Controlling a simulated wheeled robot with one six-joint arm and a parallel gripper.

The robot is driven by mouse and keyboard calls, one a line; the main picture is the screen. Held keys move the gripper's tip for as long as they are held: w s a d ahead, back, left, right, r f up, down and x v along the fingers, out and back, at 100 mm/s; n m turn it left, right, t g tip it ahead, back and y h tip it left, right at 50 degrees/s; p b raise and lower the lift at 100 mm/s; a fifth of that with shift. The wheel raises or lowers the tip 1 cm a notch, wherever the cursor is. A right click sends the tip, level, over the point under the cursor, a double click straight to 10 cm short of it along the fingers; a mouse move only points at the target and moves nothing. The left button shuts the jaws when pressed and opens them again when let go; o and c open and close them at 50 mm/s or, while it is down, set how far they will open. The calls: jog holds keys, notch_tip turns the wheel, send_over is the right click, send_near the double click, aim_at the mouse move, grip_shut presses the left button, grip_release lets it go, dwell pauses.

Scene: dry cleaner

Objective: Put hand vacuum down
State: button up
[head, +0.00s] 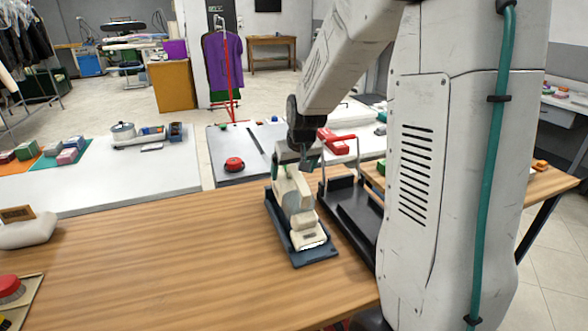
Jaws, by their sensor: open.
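A cream hand vacuum (297,206) lies lengthwise in a dark blue shallow tray (315,256) on the wooden counter (150,265). Its nozzle end points toward the front. It appears to rest on the tray floor. My gripper (298,163) is open at the vacuum's far end, just above or around its handle. The fingers are small and partly hidden by the arm and the vacuum, so I cannot tell whether they touch it.
A brush with red top (10,288) and a pale cushion-like object (25,232) are at the left. The counter's middle is clear. My arm column blocks the right side.

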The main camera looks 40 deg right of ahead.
jog(key=shift+r, duration=0.15)
jog(key=v, duration=1.1)
jog(key=s+a+n+g, duration=0.1)
jog(key=s+a, duration=0.4)
jog(key=s, duration=0.3)
jog(key=s+a+n+g, duration=0.1)
jog(key=s+a, duration=0.5)
jog(key=s, duration=0.3)
jog(key=s+a+n+g+y, duration=0.1)
jog(key=s+a, duration=0.4)
jog(key=s, duration=0.4)
jog(key=shift+a+r, duration=0.1)
jog(key=shift+a, duration=0.05)
